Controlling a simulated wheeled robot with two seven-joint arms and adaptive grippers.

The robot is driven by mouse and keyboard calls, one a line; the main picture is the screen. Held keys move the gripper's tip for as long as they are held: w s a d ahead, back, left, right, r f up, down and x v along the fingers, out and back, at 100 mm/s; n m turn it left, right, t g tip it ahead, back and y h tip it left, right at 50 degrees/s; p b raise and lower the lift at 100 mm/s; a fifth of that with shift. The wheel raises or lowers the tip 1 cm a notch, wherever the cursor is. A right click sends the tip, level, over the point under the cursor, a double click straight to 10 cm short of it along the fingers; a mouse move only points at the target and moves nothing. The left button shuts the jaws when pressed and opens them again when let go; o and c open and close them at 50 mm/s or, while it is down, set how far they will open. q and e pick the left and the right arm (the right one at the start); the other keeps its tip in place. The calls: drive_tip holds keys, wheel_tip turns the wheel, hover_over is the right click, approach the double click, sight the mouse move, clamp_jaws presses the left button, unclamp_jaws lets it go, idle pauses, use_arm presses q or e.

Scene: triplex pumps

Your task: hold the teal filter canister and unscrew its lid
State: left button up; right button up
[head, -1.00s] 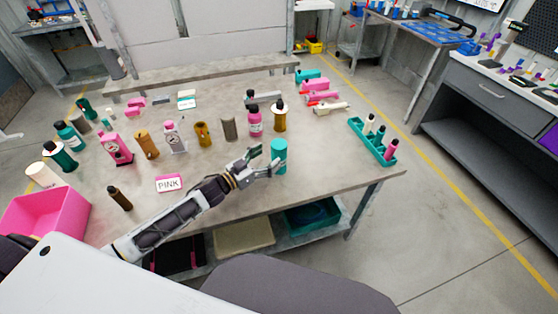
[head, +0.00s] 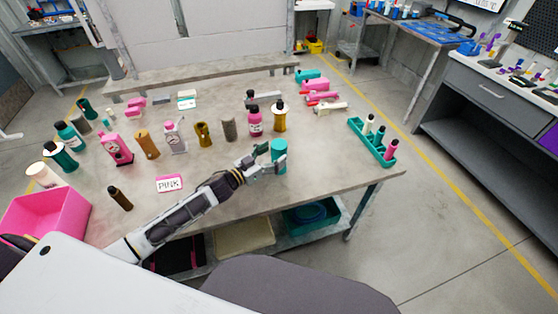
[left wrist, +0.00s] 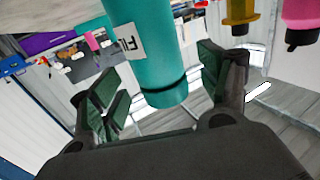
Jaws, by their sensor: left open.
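The teal filter canister (head: 279,154) stands upright near the front right edge of the table. In the left wrist view the canister (left wrist: 148,45) shows a white label and a dark seam below its teal lid (left wrist: 165,94). My left gripper (head: 270,158) is open at the canister, with its fingers reaching toward it from the left. In the left wrist view its fingers (left wrist: 160,88) are spread on either side of the canister's lid end, with gaps showing. Whether any finger touches it I cannot tell. My right gripper is not in view.
A teal rack (head: 376,148) sits to the right. A pink bin (head: 40,216) and a PINK sign (head: 169,183) are on the left. The table around the canister is clear.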

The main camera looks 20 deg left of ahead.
use_arm(q)
drive_tip(key=shift+x, duration=1.55)
drive_tip(key=shift+c, duration=0.3)
drive_tip(key=c, duration=1.5)
drive_tip(key=shift+r, duration=0.1)
drive_tip(key=shift+r+p, duration=0.55)
drive_tip(key=shift+r, duration=4.4)
drive_tip(key=o, duration=0.7)
drive_tip(key=c, duration=0.7)
